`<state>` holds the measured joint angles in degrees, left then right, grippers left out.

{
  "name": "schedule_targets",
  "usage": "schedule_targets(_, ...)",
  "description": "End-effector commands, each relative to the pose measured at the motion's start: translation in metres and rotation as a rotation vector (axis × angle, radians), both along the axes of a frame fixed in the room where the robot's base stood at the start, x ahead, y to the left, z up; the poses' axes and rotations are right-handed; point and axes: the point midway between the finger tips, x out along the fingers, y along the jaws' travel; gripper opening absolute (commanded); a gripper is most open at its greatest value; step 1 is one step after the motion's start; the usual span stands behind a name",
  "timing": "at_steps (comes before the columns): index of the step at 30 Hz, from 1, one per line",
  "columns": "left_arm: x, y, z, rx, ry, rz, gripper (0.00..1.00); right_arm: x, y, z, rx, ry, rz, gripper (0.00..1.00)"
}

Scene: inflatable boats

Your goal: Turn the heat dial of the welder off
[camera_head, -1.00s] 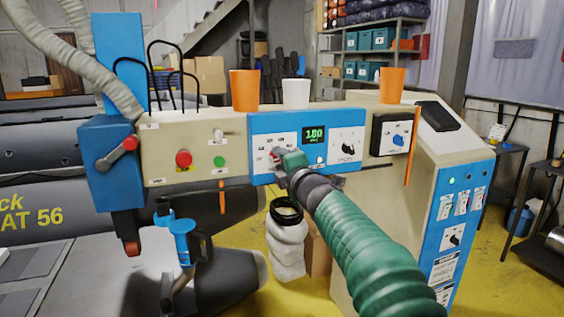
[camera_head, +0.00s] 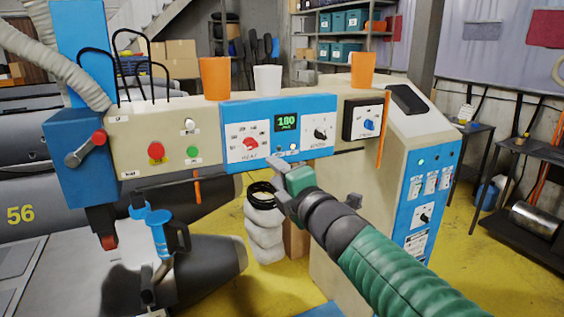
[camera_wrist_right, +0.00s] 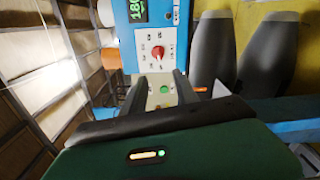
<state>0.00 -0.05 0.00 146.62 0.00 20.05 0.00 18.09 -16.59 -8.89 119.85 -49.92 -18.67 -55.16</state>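The heat dial (camera_head: 250,143) is a red knob on a white plate at the left of the welder's blue panel (camera_head: 236,112). It is in plain view, but I cannot read its exact setting. Beside it a green display (camera_head: 287,122) reads 180. My right gripper (camera_head: 277,197) is below and apart from the panel, at the end of my green arm. In the right wrist view its two fingers (camera_wrist_right: 160,84) are spread with nothing held between them, and the red heat dial (camera_wrist_right: 157,52) shows just beyond their tips. My left gripper is not in view.
A black speed dial (camera_head: 320,133) sits right of the display. A red button (camera_head: 156,152) and a green button (camera_head: 194,151) are to the left. Orange cups (camera_head: 215,78) and a white cup (camera_head: 267,79) stand on top. A blue-handled clamp part (camera_head: 158,235) hangs lower left.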

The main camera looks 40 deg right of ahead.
Motion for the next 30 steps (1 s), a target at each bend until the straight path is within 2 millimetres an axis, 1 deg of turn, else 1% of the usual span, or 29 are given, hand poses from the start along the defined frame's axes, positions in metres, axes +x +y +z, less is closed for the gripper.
schedule_targets(1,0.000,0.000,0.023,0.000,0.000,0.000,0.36,-0.005,-0.002,0.012,0.002,0.003,-0.007,0.35)
schedule_targets(3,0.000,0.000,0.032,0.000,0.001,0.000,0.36,-0.009,-0.001,0.010,0.001,0.000,-0.010,0.35)
schedule_targets(6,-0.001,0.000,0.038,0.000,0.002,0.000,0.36,-0.014,-0.001,0.006,-0.001,-0.004,-0.016,0.35)
schedule_targets(12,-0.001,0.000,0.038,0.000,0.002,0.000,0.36,-0.016,-0.001,0.002,-0.004,-0.008,-0.019,0.35)
schedule_targets(21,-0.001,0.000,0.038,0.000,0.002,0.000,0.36,-0.015,0.000,0.002,-0.004,-0.008,-0.018,0.35)
schedule_targets(23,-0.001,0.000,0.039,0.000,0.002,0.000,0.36,-0.014,0.001,-0.002,0.015,-0.001,-0.019,0.35)
schedule_targets(25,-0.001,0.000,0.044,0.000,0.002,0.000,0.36,-0.010,0.004,-0.018,0.111,0.031,-0.027,0.35)
schedule_targets(26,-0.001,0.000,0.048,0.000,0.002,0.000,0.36,-0.007,0.007,-0.031,0.180,0.057,-0.036,0.35)
schedule_targets(29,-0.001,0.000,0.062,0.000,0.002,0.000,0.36,-0.004,0.028,-0.097,0.517,0.189,-0.106,0.35)
schedule_targets(30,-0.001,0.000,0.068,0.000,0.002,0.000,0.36,-0.008,0.041,-0.130,0.672,0.257,-0.158,0.35)
